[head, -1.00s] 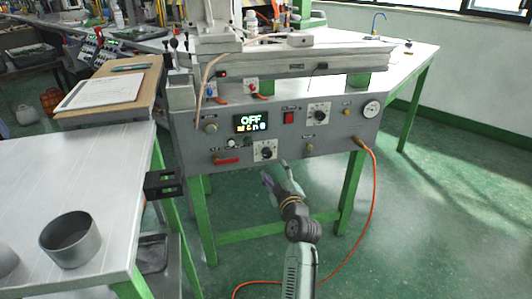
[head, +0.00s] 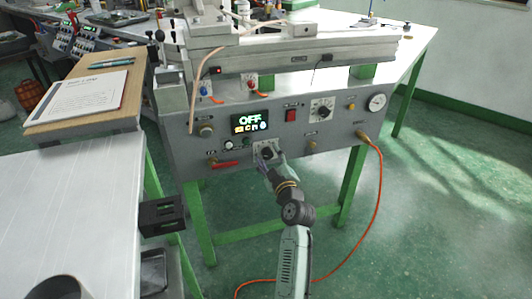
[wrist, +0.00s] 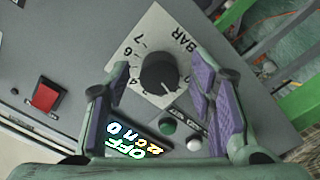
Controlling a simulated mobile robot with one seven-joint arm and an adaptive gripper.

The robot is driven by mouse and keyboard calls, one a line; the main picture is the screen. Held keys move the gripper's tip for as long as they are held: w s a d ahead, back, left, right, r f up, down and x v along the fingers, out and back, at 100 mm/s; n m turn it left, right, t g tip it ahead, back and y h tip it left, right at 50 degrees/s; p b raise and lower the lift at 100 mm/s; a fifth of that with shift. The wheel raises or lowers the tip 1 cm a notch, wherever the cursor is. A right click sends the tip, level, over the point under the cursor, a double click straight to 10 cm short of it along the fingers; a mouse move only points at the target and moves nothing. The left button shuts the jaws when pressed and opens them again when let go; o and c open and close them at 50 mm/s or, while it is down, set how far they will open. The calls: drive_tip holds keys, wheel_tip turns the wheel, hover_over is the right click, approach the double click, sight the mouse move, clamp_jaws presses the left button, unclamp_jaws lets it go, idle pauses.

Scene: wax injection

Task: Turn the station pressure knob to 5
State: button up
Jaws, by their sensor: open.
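The station pressure knob (wrist: 158,72) is a round black knob on a white plate marked BAR, with numbers such as 4 and 7 readable around it. In the head view the knob (head: 267,153) is low on the grey front panel, partly behind the fingers. My gripper (head: 273,163) is open in front of it. In the wrist view my gripper (wrist: 160,62) has its purple-padded fingers on either side of the knob, with gaps showing. I cannot clearly tell which number the knob points to.
The lit display (head: 250,122) reads OFF. A red button (head: 291,115), a second dial (head: 321,110) and a round gauge (head: 377,102) share the panel. An orange hose (head: 378,200) hangs at the right. A white table (head: 75,215) stands at the left.

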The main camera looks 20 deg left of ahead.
drive_tip(key=shift+c, duration=0.6)
drive_tip(key=c, duration=1.1)
drive_tip(key=shift+o, duration=0.2)
